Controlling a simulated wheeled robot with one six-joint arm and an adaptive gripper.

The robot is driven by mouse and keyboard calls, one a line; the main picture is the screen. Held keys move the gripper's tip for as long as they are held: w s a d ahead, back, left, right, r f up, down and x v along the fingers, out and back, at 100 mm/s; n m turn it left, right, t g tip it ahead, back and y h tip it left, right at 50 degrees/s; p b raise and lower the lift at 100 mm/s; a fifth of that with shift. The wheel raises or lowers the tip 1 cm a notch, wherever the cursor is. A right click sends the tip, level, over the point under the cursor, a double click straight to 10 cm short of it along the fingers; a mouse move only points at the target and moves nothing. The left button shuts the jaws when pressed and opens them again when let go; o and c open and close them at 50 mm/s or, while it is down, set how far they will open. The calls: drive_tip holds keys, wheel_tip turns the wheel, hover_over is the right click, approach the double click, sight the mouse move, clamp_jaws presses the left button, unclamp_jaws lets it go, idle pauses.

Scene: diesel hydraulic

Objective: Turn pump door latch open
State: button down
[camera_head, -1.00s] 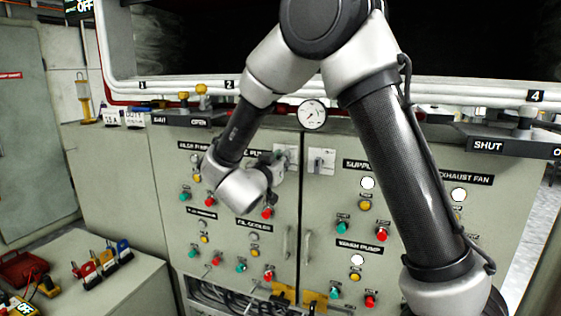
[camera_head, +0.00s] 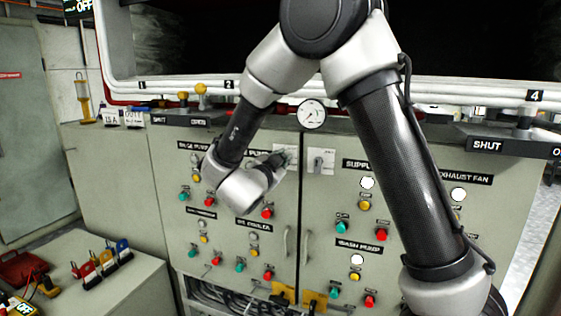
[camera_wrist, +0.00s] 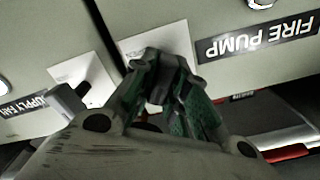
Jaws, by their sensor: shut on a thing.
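The pump door latch plate (camera_head: 291,149) is a pale square at the upper right corner of the left cabinet door (camera_head: 262,190). In the wrist view the pale plate (camera_wrist: 158,36) lies just beyond my fingertips, beside the "FIRE PUMP" label (camera_wrist: 257,36). My gripper (camera_head: 282,158) reaches the plate. In the wrist view my gripper (camera_wrist: 165,68) is shut on the latch handle, which the dark green fingers mostly hide. How far the handle is turned cannot be told.
A second latch (camera_head: 319,160) sits on the right door; its handle (camera_wrist: 68,102) shows close to my gripper in the wrist view. A round gauge (camera_head: 312,114) is above the doors. Door handles (camera_head: 286,243) and several buttons and lamps cover the panels.

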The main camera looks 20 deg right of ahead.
drive_tip(key=m, duration=0.5)
drive_tip(key=shift+d+f+m, duration=0.1)
drive_tip(key=shift+m, duration=0.2)
drive_tip(key=m, duration=0.5)
drive_tip(key=shift+s+f, duration=0.1)
drive_tip(key=shift+f, duration=0.05)
drive_tip(key=shift+m, duration=0.4)
drive_tip(key=c, duration=1.4)
unclamp_jaws()
drive_tip(key=v, duration=1.2)
